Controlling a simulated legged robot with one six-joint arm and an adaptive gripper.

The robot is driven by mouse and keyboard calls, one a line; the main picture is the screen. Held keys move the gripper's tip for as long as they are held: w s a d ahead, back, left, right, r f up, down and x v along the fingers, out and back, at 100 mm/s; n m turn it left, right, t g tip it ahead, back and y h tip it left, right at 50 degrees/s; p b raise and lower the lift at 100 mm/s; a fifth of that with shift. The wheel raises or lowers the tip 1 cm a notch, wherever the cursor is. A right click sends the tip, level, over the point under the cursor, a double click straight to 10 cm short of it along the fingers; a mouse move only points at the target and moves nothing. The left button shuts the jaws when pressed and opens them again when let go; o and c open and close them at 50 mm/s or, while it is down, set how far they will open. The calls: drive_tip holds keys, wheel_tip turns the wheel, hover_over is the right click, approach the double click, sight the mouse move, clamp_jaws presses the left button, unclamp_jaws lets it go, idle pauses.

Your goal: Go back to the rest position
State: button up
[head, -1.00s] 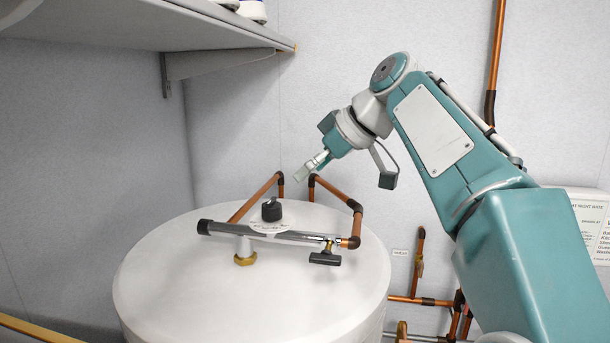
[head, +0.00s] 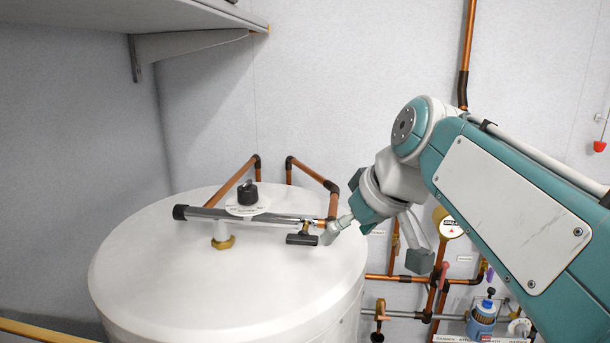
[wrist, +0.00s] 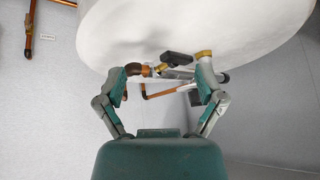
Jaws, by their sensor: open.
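My gripper (head: 335,229) is at the right edge of the white tank's top in the head view, close to the black T-handle (head: 302,239) of the valve assembly. In the wrist view my gripper (wrist: 163,88) has its two fingers spread wide apart with nothing held between them. The T-handle (wrist: 177,60) shows beyond the fingertips, in front of the tank (wrist: 240,30). I cannot tell whether a finger touches the valve or pipe.
A grey shelf (head: 120,25) hangs at upper left. A gauge (head: 450,223) and a blue fitting (head: 484,312) are at lower right.

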drive_tip(key=s+d+f+m+h, duration=0.2)
drive_tip(key=s+d+f+m, duration=0.1)
drive_tip(key=s+f, duration=0.5)
drive_tip(key=s+d+f+m+h, duration=0.2)
drive_tip(key=s+d+f, duration=0.4)
drive_tip(key=f, duration=0.5)
drive_tip(key=shift+s+m+t, duration=0.3)
drive_tip(key=shift+s+m, duration=0.2)
drive_tip(key=shift+s, duration=0.5)
drive_tip(key=shift+d, duration=0.1)
